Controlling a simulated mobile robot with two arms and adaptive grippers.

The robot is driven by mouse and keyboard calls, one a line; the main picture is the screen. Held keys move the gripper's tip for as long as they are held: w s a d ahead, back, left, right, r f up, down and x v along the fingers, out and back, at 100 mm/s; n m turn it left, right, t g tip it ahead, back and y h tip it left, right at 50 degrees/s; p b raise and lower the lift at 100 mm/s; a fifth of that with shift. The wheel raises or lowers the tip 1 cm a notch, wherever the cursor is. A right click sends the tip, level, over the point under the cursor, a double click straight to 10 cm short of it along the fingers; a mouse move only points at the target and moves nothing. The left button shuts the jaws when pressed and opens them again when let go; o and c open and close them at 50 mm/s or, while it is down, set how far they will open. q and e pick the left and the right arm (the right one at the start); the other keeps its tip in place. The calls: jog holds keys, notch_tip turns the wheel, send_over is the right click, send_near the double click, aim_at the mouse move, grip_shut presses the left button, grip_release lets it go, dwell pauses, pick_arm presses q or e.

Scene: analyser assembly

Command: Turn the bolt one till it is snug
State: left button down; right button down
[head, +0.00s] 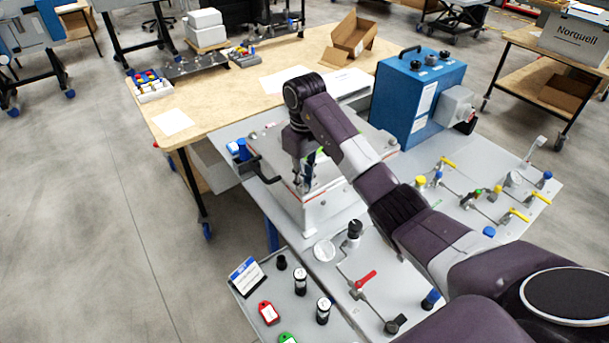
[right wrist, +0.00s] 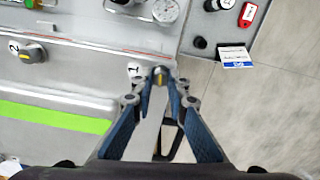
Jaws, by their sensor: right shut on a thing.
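Bolt one (right wrist: 160,76) shows in the right wrist view as a grey head with a yellow mark, beside a label "1" (right wrist: 134,70) on the grey analyser assembly (right wrist: 60,85). My right gripper (right wrist: 160,84) is shut on this bolt, with one blue finger on each side of it. In the head view my right gripper (head: 304,180) points down at the near left part of the assembly (head: 325,200), and hides the bolt there. A second bolt (right wrist: 34,54), labelled "2", stands apart to the left in the right wrist view. My left gripper is not in view.
A blue box with a handle (head: 420,95) stands behind the assembly. Several valves with yellow handles (head: 515,214) lie to the right. A grey tray (head: 250,300) with red and green tags is at the front. A gauge (right wrist: 165,11) sits near the bolt.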

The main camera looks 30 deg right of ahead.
jog(key=shift+w+r, duration=0.1)
jog(key=shift+r, duration=0.05)
jog(key=c, duration=2)
grip_release()
jog(key=shift+o, duration=0.6)
